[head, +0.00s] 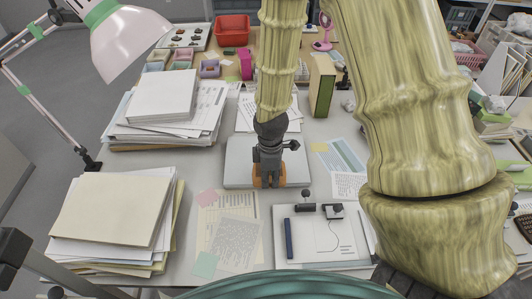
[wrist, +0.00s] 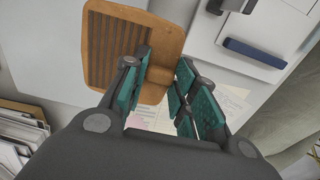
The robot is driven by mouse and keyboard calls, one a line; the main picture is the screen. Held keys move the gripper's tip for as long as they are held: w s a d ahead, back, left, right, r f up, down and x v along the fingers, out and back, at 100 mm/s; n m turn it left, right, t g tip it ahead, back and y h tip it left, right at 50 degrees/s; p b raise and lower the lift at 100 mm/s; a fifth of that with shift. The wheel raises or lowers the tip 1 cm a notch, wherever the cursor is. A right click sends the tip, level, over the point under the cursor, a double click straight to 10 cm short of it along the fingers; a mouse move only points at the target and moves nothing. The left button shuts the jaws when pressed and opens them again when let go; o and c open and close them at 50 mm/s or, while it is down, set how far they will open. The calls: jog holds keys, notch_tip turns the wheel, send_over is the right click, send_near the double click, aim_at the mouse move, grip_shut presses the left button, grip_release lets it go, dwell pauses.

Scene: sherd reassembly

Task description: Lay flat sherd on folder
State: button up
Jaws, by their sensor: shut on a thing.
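My gripper (head: 268,176) is at the middle of the desk, over a pale grey flat slab. In the wrist view its teal-padded fingers (wrist: 165,90) are shut on the sherd (wrist: 120,50), an orange-brown flat piece with rounded corners and dark parallel grooves. They grip it near one edge, by a small raised part. In the head view only orange bits of the sherd (head: 282,181) show around the fingers. I cannot tell whether it touches the slab. A cream folder (head: 110,208) lies on top of the paper stack at the front left.
Another paper stack (head: 160,100) stands behind the folder, with a pink lamp (head: 125,40) over the left side. Loose sheets (head: 230,230) lie in front of my gripper. A white board with a blue pen (head: 288,238) is front right. A green book (head: 321,85) stands behind.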

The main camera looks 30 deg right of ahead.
jog(key=w+d+p, duration=0.1)
jog(key=w+d, duration=0.1)
jog(key=w, duration=0.2)
jog(key=w+d+f+p, duration=0.1)
jog(key=w, duration=0.4)
jog(key=w+d+p, duration=0.2)
jog(key=w, duration=0.2)
jog(key=shift+w+d+f, duration=0.2)
jog(key=shift+d, duration=0.15)
jog(key=shift+f+p, duration=0.85)
jog(key=shift+f, duration=0.9)
jog(key=shift+f, duration=0.15)
jog(key=o, duration=1.1)
jog(key=shift+r, duration=0.25)
jog(key=shift+r+b, duration=1.85)
jog(key=shift+r, duration=4.05)
